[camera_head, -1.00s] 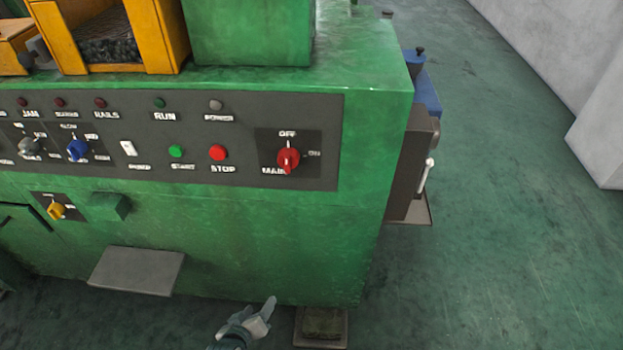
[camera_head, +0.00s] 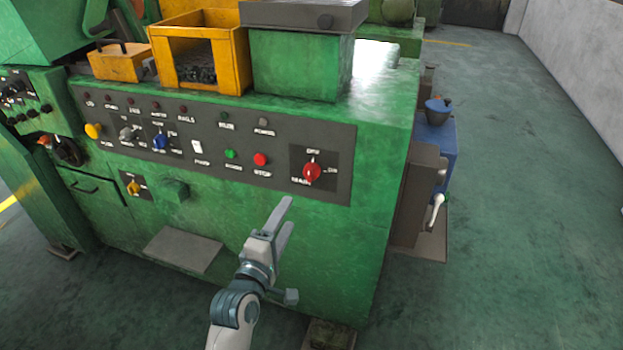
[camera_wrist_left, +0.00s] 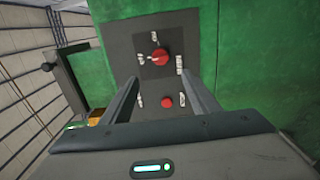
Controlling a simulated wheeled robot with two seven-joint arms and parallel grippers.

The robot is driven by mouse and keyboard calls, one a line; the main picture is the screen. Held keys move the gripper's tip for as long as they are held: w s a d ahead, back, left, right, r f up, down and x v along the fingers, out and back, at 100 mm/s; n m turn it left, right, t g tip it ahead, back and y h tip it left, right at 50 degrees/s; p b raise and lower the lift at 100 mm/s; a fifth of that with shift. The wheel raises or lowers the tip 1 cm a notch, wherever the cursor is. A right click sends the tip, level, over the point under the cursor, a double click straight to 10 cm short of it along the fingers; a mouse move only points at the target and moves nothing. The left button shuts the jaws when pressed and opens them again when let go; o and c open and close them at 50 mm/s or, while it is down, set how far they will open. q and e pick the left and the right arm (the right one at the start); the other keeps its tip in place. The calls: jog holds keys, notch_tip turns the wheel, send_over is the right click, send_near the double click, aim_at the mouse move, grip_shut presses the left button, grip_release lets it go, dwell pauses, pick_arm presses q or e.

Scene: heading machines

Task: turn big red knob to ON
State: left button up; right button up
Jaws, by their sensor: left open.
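The big red knob (camera_head: 312,172) sits on a black square plate at the right end of the dark control panel (camera_head: 344,148). Its plate carries OFF above it, ON to the right and MAIN at lower left. Its handle looks roughly upright, toward OFF. My left gripper (camera_head: 283,222) is open and empty, below and slightly left of the knob, apart from it. In the left wrist view the red knob (camera_wrist_left: 160,56) shows ahead, beyond and between the two open fingers (camera_wrist_left: 160,100). My right gripper is not in view.
The red STOP button (camera_head: 261,159) and green START button (camera_head: 231,154) are left of the knob. A grey plate (camera_head: 183,249) juts out low on the green machine. A grey box with a white lever (camera_head: 436,210) is on the machine's right side. Floor at right is clear.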

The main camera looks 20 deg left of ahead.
pick_arm(q)
jog(key=shift+w, duration=0.15)
jog(key=p, duration=0.4)
send_near(309, 177)
jog(key=w, duration=1)
jog(key=shift+w+d, duration=0.1)
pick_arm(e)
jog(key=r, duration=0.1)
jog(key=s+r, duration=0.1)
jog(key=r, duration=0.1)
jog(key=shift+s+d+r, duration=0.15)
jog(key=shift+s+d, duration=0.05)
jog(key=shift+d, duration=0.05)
pick_arm(q)
jog(key=c, duration=1)
